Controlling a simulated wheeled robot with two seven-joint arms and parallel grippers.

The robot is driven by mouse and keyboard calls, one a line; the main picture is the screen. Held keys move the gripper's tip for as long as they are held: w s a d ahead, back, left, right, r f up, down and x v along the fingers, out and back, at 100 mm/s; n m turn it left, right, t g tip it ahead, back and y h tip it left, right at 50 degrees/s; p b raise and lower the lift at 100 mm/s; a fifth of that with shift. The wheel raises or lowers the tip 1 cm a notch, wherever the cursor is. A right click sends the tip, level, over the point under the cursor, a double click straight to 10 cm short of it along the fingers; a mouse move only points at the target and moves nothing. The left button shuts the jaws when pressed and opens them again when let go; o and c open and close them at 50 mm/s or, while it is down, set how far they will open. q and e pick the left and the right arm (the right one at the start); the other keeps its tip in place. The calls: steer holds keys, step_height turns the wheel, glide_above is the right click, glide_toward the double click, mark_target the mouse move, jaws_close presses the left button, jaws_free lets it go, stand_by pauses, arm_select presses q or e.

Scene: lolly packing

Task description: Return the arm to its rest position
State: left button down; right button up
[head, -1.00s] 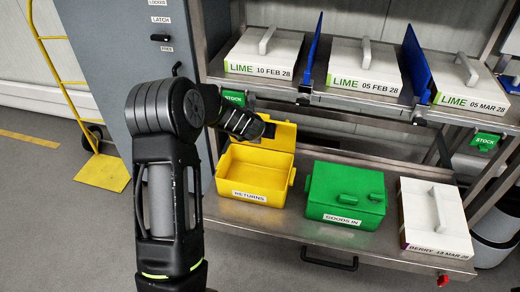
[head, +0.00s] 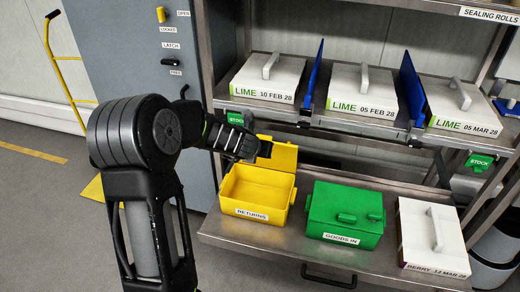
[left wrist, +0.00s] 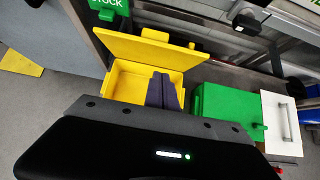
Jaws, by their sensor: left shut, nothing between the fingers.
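My left arm comes in from the left in the head view. Its gripper (head: 262,149) is above the yellow RETURNS box, near its raised lid. The fingers are together and empty; they also show in the left wrist view (left wrist: 163,91), over the box's opening. The open yellow RETURNS box (head: 235,191) looks empty inside where I can see. Part of its interior is hidden behind the fingers in the wrist view. My right gripper is in neither view.
A closed green GOODS IN box (head: 345,208) and a white BERRY box (head: 415,225) stand beside the yellow box on the metal bench (head: 285,245). White LIME boxes (head: 360,88) sit on the shelf above, between blue dividers (head: 411,85). A grey cabinet (head: 130,80) stands behind my arm.

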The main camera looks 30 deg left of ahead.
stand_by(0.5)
arm_select(q)
steer(key=s+d+f+m+g+h, duration=0.1)
steer(key=s+d+f+m, duration=0.3)
steer(key=d+f+m, duration=0.65)
steer(key=s+d+f+m+g+h, duration=0.1)
steer(key=s+d+f+m, duration=0.4)
steer(key=m, duration=1)
steer(key=s+d+f+m+g+h, duration=0.2)
steer(key=s+d+f+m, duration=0.4)
steer(key=s+d, duration=0.4)
steer(key=s+d+f+m+g+h, duration=0.3)
steer(key=s+d+f+m, duration=0.3)
steer(key=s+d, duration=0.4)
steer(key=s+g, duration=0.1)
steer(key=s, duration=0.2)
steer(key=shift+d+f, duration=0.25)
steer(key=shift+f, duration=0.1)
steer(key=shift+m, duration=0.25)
